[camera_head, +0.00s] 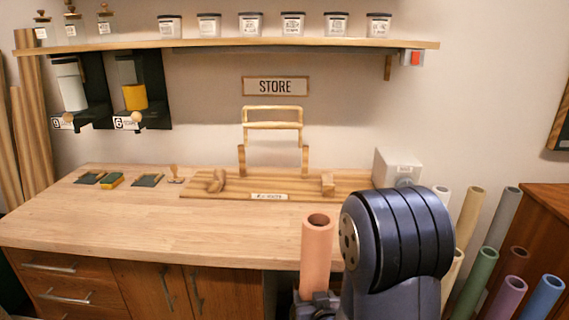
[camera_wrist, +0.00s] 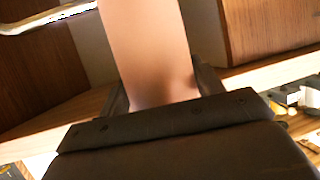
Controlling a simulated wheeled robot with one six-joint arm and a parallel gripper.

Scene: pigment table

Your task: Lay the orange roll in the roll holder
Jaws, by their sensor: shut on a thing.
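The orange roll (camera_head: 316,255) stands upright in my gripper (camera_head: 318,300), in front of the table's front edge in the head view. My gripper is shut on its lower part. In the wrist view the roll (camera_wrist: 150,50) rises from between the dark fingers (camera_wrist: 160,105), and its far end is out of frame. The wooden roll holder (camera_head: 225,190) lies on the table at the back middle. It has a flat board with a label, a small upright at each side and a raised frame behind. The roll is apart from the holder.
Several coloured tubes (camera_head: 486,265) stand at the right beside a wooden cabinet (camera_head: 545,230). A white box (camera_head: 392,167) stands by the holder's right end. Small pads and a stamp (camera_head: 176,174) lie on the left of the table (camera_head: 120,218). A shelf with jars (camera_head: 230,43) hangs above. The table's front middle is clear.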

